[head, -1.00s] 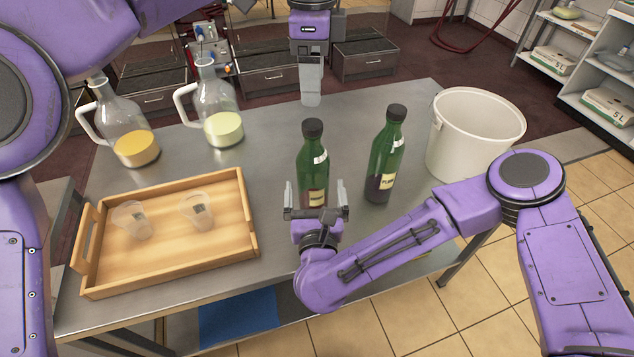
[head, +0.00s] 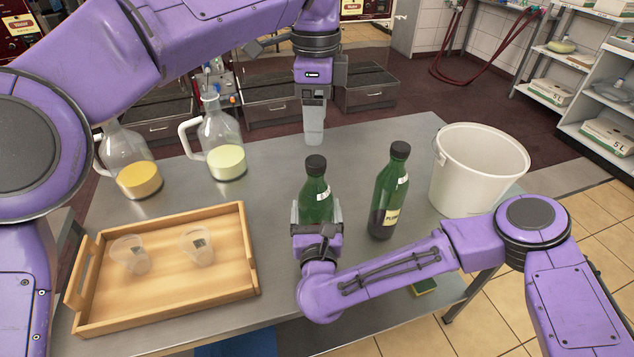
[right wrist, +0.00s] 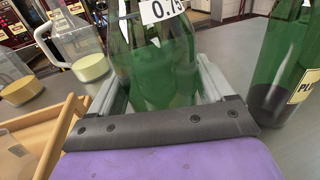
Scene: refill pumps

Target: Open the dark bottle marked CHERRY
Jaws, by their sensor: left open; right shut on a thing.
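A dark green bottle (head: 317,186) with a black cap (head: 316,164) stands upright on the steel table. My right gripper (head: 317,208) is shut around its body from the front. The right wrist view shows the held bottle (right wrist: 160,65) between the fingers, with a white 0.75 tag. Its front label is hidden, so I cannot read its name. A second green bottle (head: 389,190), capped and with a label that reads PLUM, stands just to the right. My left gripper (head: 313,136) is open, empty and pointing down, above and behind the held bottle, apart from its cap.
A wooden tray (head: 245,222) with two clear cups lies at the left front. Two glass jugs, one orange (head: 138,180) and one pale yellow (head: 227,162), stand at the back left. A white bucket (head: 478,170) stands at the right. The table behind the bottles is clear.

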